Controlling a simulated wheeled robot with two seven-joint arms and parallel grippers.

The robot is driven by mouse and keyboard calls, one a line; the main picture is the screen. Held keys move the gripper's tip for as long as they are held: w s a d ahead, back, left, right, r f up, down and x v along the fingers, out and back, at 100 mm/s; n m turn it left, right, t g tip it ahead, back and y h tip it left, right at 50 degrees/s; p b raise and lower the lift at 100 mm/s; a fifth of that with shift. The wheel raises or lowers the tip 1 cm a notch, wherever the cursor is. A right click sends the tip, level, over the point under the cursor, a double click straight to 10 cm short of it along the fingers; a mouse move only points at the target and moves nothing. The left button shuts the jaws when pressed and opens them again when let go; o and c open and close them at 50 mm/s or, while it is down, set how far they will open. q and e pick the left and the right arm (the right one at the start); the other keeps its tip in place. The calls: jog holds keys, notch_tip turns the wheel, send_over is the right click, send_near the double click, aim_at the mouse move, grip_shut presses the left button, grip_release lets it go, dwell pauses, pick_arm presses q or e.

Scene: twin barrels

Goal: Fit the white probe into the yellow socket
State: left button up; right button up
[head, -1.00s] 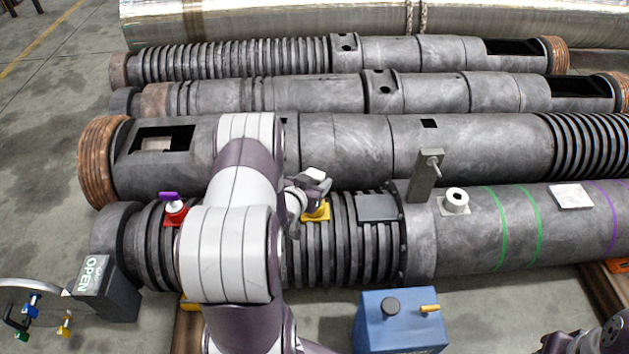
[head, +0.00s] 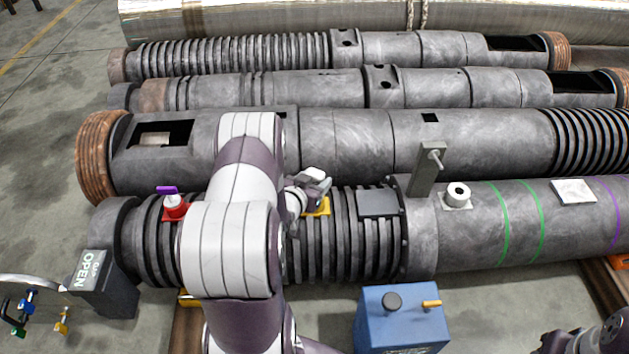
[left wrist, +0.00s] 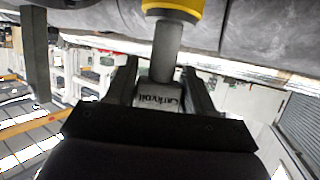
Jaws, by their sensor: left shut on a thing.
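The yellow socket (head: 319,207) sits on top of the ribbed part of the nearest dark barrel, and its rim also shows at the top of the left wrist view (left wrist: 173,7). My left gripper (head: 314,183) is right above the socket. In the left wrist view my left gripper (left wrist: 162,78) is shut on the probe (left wrist: 165,55), which looks grey-white there and carries dark lettering. The probe's shaft reaches up to the yellow rim and lines up with it. I cannot tell how deep its end is inside.
A red socket (head: 176,212) with a white, purple-topped piece stands left of my left arm. A grey bracket (head: 425,172) and a white ring fitting (head: 457,196) stand to the right. A blue box (head: 400,325) is in front. Several more barrels lie behind.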

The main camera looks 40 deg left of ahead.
pick_arm(q)
jog(key=shift+f, duration=0.1)
jog(key=o, duration=1.2)
jog(key=shift+s, duration=0.1)
jog(key=shift+s+r+p, duration=0.25)
jog(key=shift+s+p, duration=0.05)
jog(key=p+v, duration=0.4)
jog(key=v, duration=0.8)
jog(key=shift+d+f+p, duration=0.1)
jog(key=shift+p, duration=0.2)
jog(key=shift+w, duration=0.1)
